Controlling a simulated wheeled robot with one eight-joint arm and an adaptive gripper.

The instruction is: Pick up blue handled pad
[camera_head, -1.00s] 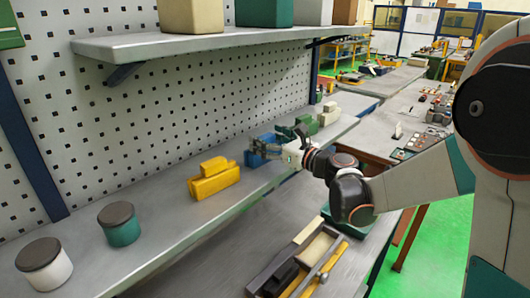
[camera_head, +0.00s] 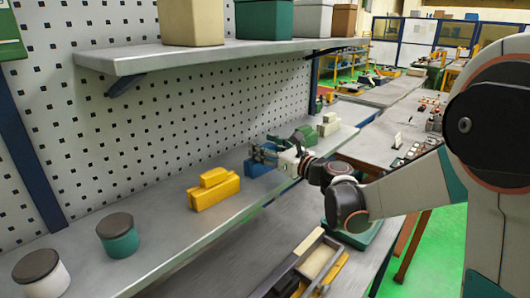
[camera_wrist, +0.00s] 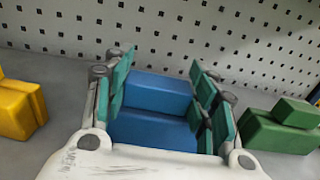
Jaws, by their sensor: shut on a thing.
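The blue handled pad (camera_head: 258,168) is on the grey shelf, between the yellow pad and the green pads. My gripper (camera_head: 265,152) comes in from the right and is around its upper part. In the wrist view, the blue handled pad (camera_wrist: 152,130) fills the space between the teal-padded fingers of my gripper (camera_wrist: 163,82), which are shut on its raised handle. No gap shows between the pad and the shelf, though the fingers hide part of it.
The yellow pad (camera_head: 215,190) stands to the left and a green pad (camera_wrist: 280,132) close to the right. A pale green pad (camera_head: 328,124) is farther back. A pegboard wall (camera_head: 120,120) rises behind, and an upper shelf (camera_head: 200,50) hangs above. Lidded jars (camera_head: 118,236) stand at the left.

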